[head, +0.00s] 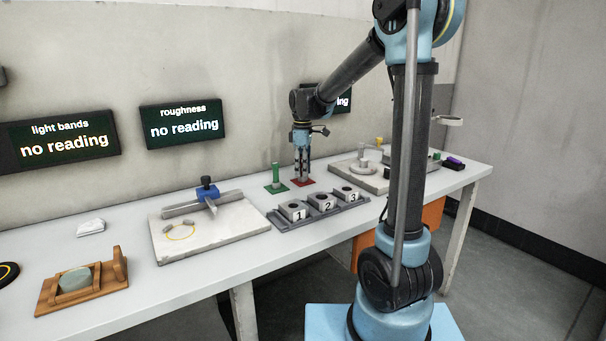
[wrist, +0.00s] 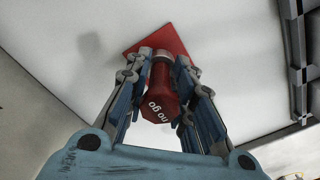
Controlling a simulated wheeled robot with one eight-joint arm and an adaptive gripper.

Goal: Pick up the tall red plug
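The tall red plug (wrist: 161,88) stands upright on a red square plate (wrist: 176,42), its top marked "no go". In the head view, the red plate (head: 311,182) lies near the back of the bench, and the plug is mostly hidden by my fingers. My gripper (head: 302,168) points down over it. In the wrist view, the fingers of my gripper (wrist: 164,62) stand on both sides of the plug, very close to it. I cannot tell whether they press on it.
A green plug (head: 275,173) stands just left. A grey rack (head: 285,223) with numbered blocks 1, 2 and 3 lies in front. A pale plate (head: 225,230) with a blue-clamped bar lies further left. A round-topped fixture (head: 345,172) stands to the right.

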